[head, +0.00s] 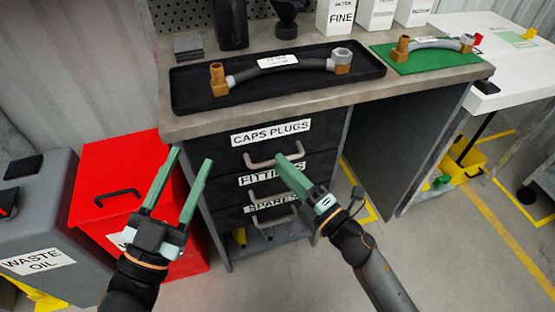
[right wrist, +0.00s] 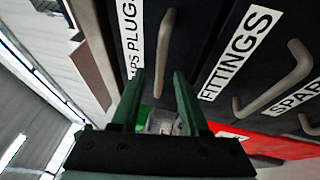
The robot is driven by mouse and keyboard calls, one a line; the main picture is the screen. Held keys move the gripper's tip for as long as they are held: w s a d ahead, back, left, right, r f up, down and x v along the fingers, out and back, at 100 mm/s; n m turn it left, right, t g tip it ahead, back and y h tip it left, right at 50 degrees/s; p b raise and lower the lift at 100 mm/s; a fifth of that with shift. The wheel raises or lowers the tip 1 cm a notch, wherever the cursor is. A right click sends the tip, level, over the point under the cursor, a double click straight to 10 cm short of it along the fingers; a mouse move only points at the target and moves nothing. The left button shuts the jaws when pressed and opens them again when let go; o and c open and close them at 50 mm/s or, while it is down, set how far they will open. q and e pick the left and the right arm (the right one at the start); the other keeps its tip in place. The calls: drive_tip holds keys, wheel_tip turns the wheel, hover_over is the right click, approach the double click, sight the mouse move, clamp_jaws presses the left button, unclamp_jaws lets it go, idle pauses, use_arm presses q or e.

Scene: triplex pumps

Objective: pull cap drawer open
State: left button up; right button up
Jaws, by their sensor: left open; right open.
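The cap drawer (head: 300,140), labelled "CAPS PLUGS", is the top black drawer under the bench and looks shut. Its grey bar handle (head: 262,162) shows in the head view and in the right wrist view (right wrist: 164,50). My right gripper (head: 284,160) is open, its fingertips at the right end of this handle in the head view. In the right wrist view the handle's near end lies between the fingertips (right wrist: 156,76); I cannot tell whether they touch. My left gripper (head: 192,160) is open and empty, left of the drawers, in front of the red bin.
Below are the "FITTINGS" drawer (head: 300,170) and the "SPARES" drawer (head: 292,205), each with a similar handle. A red bin (head: 110,170) and grey waste oil bin (head: 40,220) stand left. On the bench (head: 330,98) lie a black tray (head: 365,70) and green mat (head: 450,60) with hoses.

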drive_tip(key=shift+x, duration=1.35)
drive_tip(key=shift+c, duration=0.2)
clamp_jaws()
